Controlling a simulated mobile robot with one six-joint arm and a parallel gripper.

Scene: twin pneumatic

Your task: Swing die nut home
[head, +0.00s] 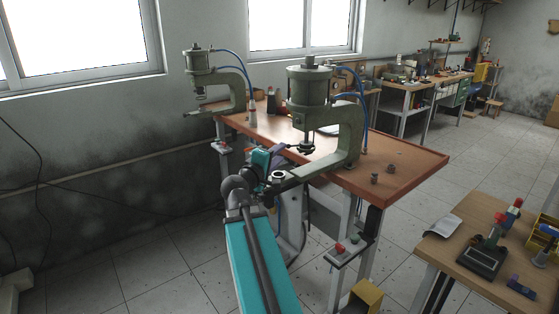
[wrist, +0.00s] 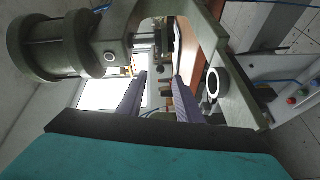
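The front green pneumatic press (head: 311,88) stands at the near edge of the workbench; its cylinder also shows at the upper left of the wrist view (wrist: 55,45). A pale ring-shaped part (head: 278,176), which looks like the die nut, sits at the end of the press's lower arm. It shows in the wrist view (wrist: 212,83), just right of my fingers. My gripper (wrist: 160,78) has its two grey-purple fingers apart, with nothing visible between them. The ring is outside the fingers. In the head view my fingertips are hard to make out beside the press.
A second green press (head: 200,62) stands at the far left of the orange-brown bench top (head: 405,162). Blue hoses run behind both presses. Small metal parts (head: 375,178) lie on the bench's right. A wooden table (head: 460,238) with tools stands at lower right.

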